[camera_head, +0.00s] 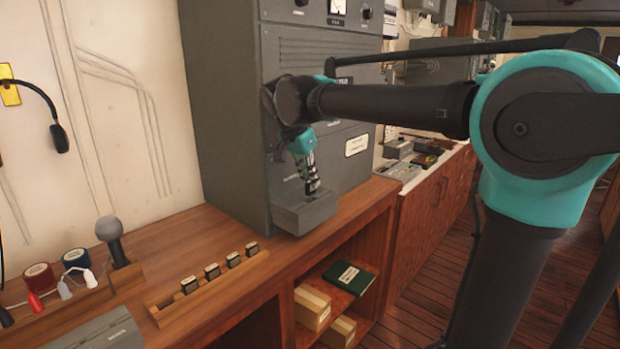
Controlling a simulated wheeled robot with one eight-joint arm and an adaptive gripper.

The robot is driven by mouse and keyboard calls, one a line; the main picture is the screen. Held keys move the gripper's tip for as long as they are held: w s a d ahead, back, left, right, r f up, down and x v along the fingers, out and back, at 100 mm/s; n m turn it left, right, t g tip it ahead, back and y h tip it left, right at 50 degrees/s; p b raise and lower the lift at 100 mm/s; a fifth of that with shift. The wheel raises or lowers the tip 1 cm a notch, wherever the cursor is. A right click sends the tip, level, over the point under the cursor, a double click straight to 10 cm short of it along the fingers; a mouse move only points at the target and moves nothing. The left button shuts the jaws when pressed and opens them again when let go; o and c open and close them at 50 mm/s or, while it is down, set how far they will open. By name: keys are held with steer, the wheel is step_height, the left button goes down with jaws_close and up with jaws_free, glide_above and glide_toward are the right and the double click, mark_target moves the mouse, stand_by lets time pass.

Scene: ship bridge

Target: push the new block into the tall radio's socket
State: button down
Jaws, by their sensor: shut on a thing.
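The tall radio (222,110) is a large grey cabinet standing on the wooden counter. A grey box-like ledge (305,213) juts from the foot of its front; the socket opening itself cannot be made out. My gripper (312,187) points down just above this ledge, close to the radio's front. It is shut on a small dark thing, apparently the new block, mostly hidden by the fingers. I cannot tell whether the block touches the socket.
A wooden rack (215,290) with several small dark blocks (212,271) lies on the counter to the left. A microphone (112,240) and spools stand farther left. Below are shelves with boxes (312,307) and a green book (349,277). My arm crosses the right side.

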steer(key=shift+f, duration=1.55)
stand_by(3.5)
steer(key=c, duration=1.5)
jaws_free()
steer(key=shift+o, duration=0.2)
steer(key=v, duration=1.2)
